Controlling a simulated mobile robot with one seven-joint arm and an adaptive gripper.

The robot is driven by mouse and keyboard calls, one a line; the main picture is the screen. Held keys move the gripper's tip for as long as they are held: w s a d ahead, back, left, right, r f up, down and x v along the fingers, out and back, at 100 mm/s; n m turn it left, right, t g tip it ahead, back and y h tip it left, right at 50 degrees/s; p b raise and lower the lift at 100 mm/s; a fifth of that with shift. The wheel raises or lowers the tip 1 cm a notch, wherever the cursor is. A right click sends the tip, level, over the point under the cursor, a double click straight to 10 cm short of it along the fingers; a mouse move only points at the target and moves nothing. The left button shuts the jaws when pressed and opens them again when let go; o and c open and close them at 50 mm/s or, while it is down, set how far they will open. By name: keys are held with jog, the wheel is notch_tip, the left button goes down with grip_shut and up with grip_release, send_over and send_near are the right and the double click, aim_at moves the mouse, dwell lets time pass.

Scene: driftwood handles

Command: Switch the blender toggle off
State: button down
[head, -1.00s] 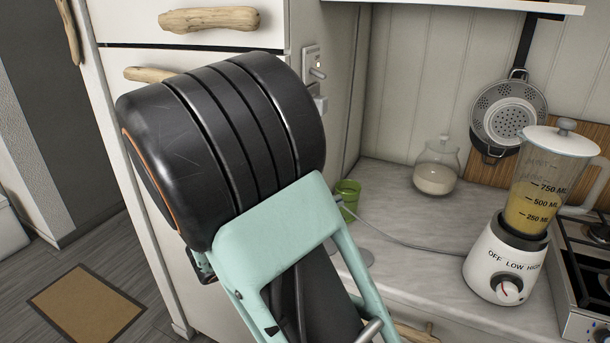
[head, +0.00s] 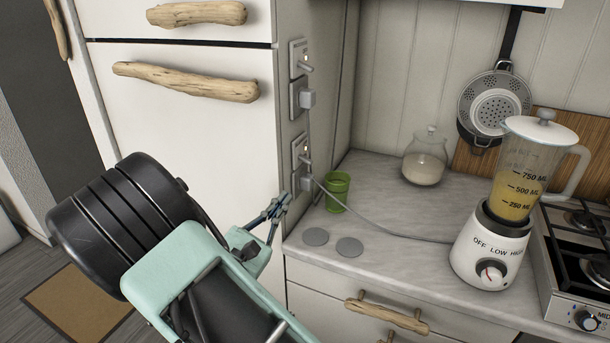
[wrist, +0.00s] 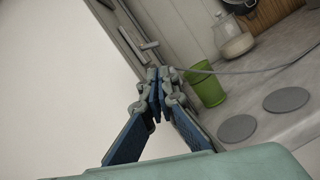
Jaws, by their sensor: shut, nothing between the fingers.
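The blender (head: 488,245) stands on the counter at right, holding yellow liquid, with a dial under OFF, LOW and HIGH marks. Its cord runs left to a lower wall socket (head: 305,183). Above that socket is a toggle switch (head: 303,153) with a small orange light. A second, similar toggle (head: 302,62) sits higher, above another plug. My gripper (head: 284,198) is shut and empty, just below and left of the lower socket. In the wrist view my gripper (wrist: 158,75) points toward the wall fittings and hides part of them; a lever (wrist: 150,45) shows just beyond the fingertips.
A green cup (head: 338,192) stands close right of my gripper. Two grey discs (head: 316,237) lie on the counter before it. A glass jar (head: 424,158) stands farther back. The white cabinet (head: 190,125) with driftwood handles is at left; a stove (head: 582,250) is far right.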

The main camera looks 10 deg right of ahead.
aim_at(305, 160)
jog(key=p+x, duration=0.1)
jog(key=x, duration=0.9)
jog(key=shift+s+d+r+n+t+y+p, duration=0.2)
jog(key=shift+r+n+t+y+p, duration=0.1)
jog(key=shift+n+p, duration=0.65)
jog(key=n+p, duration=0.1)
jog(key=n, duration=0.1)
jog(key=n+y+p, duration=0.1)
jog(key=n+p, duration=0.1)
jog(key=r+n+t+p, duration=0.1)
jog(key=n+p, duration=0.1)
jog(key=shift+s+d+r+n+y, duration=0.1)
jog(key=shift+s+d+n+y, duration=0.2)
jog(key=shift+d, duration=0.1)
